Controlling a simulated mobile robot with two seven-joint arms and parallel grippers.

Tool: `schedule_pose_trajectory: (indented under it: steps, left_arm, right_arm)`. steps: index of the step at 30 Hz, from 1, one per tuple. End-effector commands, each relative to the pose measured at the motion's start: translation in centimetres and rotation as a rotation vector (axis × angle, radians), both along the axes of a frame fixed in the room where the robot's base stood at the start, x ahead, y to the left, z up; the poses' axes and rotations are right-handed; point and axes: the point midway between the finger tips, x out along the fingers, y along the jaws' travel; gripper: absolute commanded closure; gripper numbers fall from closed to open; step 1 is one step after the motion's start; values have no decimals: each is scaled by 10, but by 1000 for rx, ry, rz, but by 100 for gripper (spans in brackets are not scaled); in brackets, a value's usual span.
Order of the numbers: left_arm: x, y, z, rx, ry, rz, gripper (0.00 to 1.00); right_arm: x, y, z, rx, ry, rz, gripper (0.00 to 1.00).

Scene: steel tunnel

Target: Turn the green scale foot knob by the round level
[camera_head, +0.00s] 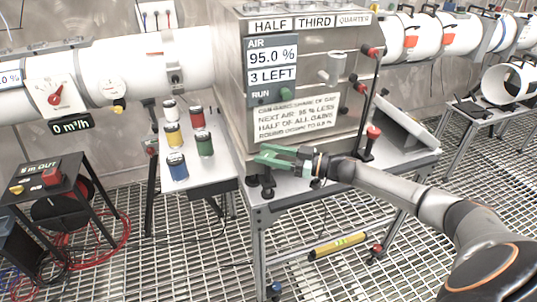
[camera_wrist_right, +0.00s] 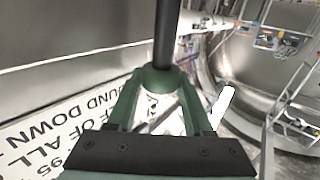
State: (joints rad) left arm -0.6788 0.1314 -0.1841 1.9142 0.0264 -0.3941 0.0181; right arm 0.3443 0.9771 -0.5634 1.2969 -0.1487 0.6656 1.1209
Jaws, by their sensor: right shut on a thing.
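My right gripper (camera_head: 264,156) reaches in from the right, low against the front of the steel cabinet (camera_head: 228,75). In the wrist view its green fingers (camera_wrist_right: 157,95) close around a round green knob (camera_wrist_right: 158,77) at the foot of a dark upright post (camera_wrist_right: 167,35). The knob and the fingers are a similar green, so their border is hard to see. In the head view the fingers hide the knob. A black foot (camera_head: 267,184) stands just below the gripper. I cannot make out the round level. My left gripper is not in view.
A side table (camera_head: 197,180) left of the cabinet holds several coloured canisters. The cabinet stands on a grey metal table (camera_head: 370,170). A red-topped lever (camera_head: 372,135) rises right of my gripper. The grated floor (camera_head: 180,265) in front is mostly open.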

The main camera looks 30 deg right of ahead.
Motion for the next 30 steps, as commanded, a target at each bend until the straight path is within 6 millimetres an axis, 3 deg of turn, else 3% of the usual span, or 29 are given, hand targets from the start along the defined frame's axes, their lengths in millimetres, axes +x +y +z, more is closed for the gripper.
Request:
schedule_pose_trajectory:
  steps: [1,2,9,22,30]
  left_arm:
    - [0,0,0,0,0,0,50]
    - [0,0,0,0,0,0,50]
    - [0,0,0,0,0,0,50]
    - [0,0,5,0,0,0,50]
    - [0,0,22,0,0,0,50]
  right_arm:
    - [1,0,1,0,-3,-2,100]
    - [1,0,1,0,-3,-2,46]
    - [0,0,1,0,-1,-2,19]
    - [0,0,1,2,2,-27,19]
    - [-1,2,2,7,3,-186,19]
